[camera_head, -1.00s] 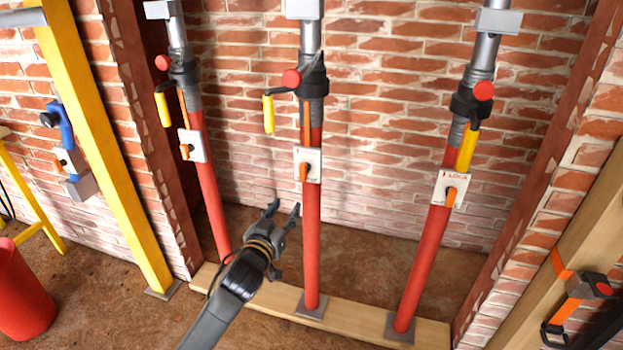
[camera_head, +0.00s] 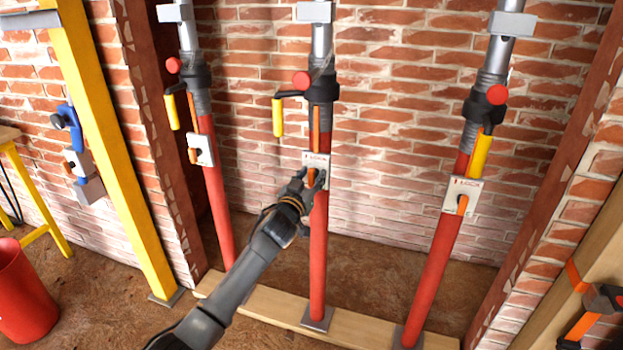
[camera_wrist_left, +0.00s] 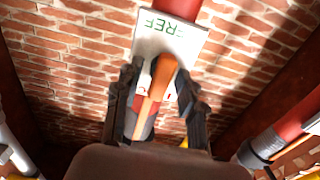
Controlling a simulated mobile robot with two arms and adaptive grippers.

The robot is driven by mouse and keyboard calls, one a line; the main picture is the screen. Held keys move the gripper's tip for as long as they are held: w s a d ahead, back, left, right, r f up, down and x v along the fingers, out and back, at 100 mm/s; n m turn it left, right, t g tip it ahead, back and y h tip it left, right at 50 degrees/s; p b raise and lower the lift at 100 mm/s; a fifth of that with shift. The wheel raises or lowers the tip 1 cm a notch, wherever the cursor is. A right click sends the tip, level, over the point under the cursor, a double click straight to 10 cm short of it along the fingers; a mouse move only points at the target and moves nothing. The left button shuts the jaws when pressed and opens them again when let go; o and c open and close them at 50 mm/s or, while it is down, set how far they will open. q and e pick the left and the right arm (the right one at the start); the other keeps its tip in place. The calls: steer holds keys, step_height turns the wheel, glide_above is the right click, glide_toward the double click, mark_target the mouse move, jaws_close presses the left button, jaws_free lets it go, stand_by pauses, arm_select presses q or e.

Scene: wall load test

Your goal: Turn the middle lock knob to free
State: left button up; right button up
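The middle prop is a red post (camera_head: 318,255) with a grey upper tube. Its white lock plate (camera_head: 323,160) reads LOCK along the top in the head view. In the left wrist view the plate (camera_wrist_left: 165,40) shows green FREE lettering upside down. The orange lock knob (camera_wrist_left: 160,80) stands on the plate and is partly hidden by my gripper in the head view. My left gripper (camera_head: 311,178) is at the knob; in the wrist view its open fingers (camera_wrist_left: 158,85) lie either side of it, with a gap visible on the left. My right gripper is not in view.
A left red prop (camera_head: 217,200) and a right red prop (camera_head: 430,265) stand either side, each with its own plate and knob. A yellow crank handle (camera_head: 278,117) hangs beside the middle prop, above my gripper. A wooden sill (camera_head: 265,302) runs below.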

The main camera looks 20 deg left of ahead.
arm_select(q)
steer(key=shift+w, duration=0.2)
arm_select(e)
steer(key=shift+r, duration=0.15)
arm_select(q)
jaws_close()
